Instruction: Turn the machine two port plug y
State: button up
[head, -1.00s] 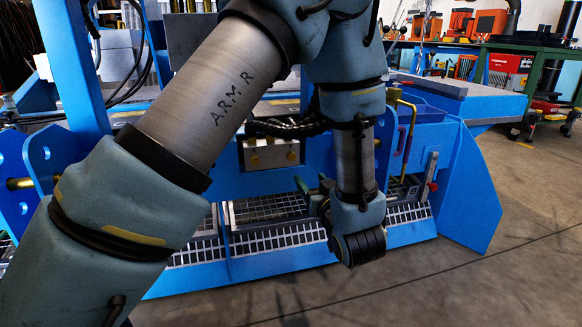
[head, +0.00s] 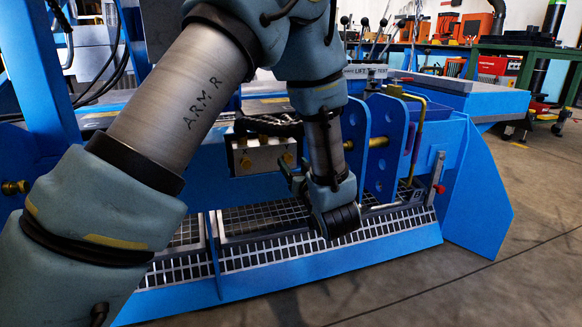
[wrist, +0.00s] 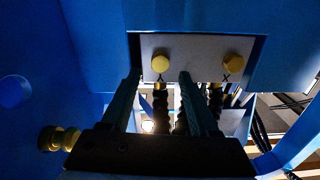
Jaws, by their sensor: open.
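The blue machine (head: 350,263) carries a pale two-port block (head: 262,158) with yellow-brass plugs on its face. In the wrist view the block (wrist: 197,47) shows two yellow hex plugs. The left plug (wrist: 161,62) has a mark below it that looks like a Y but is small; the right plug (wrist: 233,63) is marked X. My gripper (wrist: 159,76) is open, its fingers pointing at the block on either side of the line to the left plug. Nothing is between them, and contact cannot be told. In the head view my gripper (head: 291,176) is beside the block, partly hidden by my wrist.
Blue plates with holes (head: 385,148) stand just right of my wrist. Grated steps (head: 262,218) lie below. In the wrist view a brass fitting (wrist: 59,138) is at lower left. Open floor (head: 480,275) lies at right.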

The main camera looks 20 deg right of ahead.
aim_at(287, 157)
jog(key=shift+w+d+b, duration=0.2)
jog(key=shift+w+b, duration=0.1)
jog(key=shift+w, duration=1.1)
jog(key=shift+c, duration=0.2)
grip_shut()
